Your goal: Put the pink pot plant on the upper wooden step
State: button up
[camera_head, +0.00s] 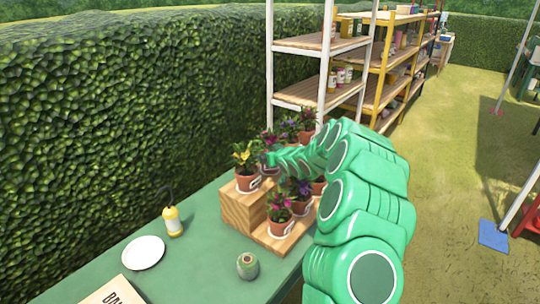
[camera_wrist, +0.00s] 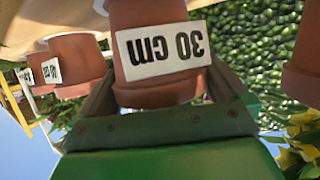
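The stepped wooden stand (camera_head: 238,209) is on the green table, with an upper step at the back left and a lower one in front. My gripper (camera_head: 268,163) is at the back of the stand, beside the yellow-flowered pot plant (camera_head: 246,158). In the wrist view its two fingers (camera_wrist: 160,105) flank a terracotta pot (camera_wrist: 150,90) labelled 30 cm, touching it on both sides. This pot appears upside down there and its flowers are out of view. Pink flowers (camera_head: 268,138) show just above the fingers in the head view. Another pink-flowered plant (camera_head: 280,206) stands on the lower step.
Purple-flowered pots (camera_head: 301,192) crowd the lower step, partly behind my arm. Other pots (camera_wrist: 75,62) stand close to the held one. Shelves stand behind.

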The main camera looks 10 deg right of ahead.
jog(key=shift+r, duration=0.15)
jog(key=v, duration=1.2)
jog(key=shift+r, duration=0.1)
